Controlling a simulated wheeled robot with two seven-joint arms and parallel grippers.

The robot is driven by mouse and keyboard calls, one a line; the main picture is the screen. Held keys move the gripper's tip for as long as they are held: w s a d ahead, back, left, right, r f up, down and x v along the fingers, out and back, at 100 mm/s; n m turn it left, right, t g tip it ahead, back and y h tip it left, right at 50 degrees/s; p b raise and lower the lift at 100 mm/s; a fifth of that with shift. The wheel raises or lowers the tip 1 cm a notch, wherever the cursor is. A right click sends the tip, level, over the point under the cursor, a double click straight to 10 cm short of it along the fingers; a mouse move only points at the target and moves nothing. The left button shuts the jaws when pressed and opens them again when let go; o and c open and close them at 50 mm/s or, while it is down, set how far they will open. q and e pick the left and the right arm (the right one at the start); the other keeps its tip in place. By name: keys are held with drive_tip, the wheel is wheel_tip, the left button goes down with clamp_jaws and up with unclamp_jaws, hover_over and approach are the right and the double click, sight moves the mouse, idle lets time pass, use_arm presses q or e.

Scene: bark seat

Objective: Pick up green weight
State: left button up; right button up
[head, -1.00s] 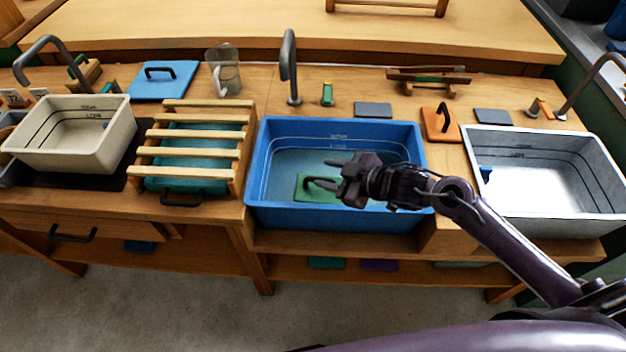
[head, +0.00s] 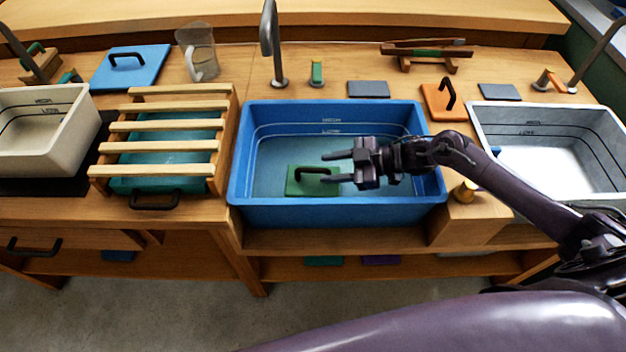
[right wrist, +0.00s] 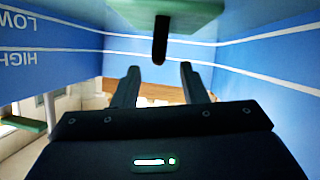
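The green weight (head: 309,182) is a flat green block with a black arched handle. It lies in the blue basin (head: 262,207), left of the middle. It also shows in the right wrist view (right wrist: 188,14) at the top, its dark handle pointing between my fingers. My right gripper (head: 337,167) is over the basin, just right of the weight, its fingers pointing left. The fingers of my right gripper (right wrist: 158,72) are apart, with nothing between their tips. The gap from fingertips to handle is hard to judge. My left gripper is not in view.
A slatted wooden rack over a teal tray (head: 170,187) and a cream basin (head: 45,166) stand to the left. A grey basin (head: 490,127) stands to the right. A tap (head: 267,45) rises behind the blue basin. A brass knob (head: 466,191) sits on the counter's front edge.

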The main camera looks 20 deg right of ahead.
sight(316, 169)
drive_tip(key=x, duration=0.5)
drive_tip(key=shift+w+a+f, duration=0.1)
drive_tip(key=shift+a+f, duration=0.1)
drive_tip(key=shift+a, duration=0.15)
clamp_jaws()
drive_tip(key=shift+r, duration=0.1)
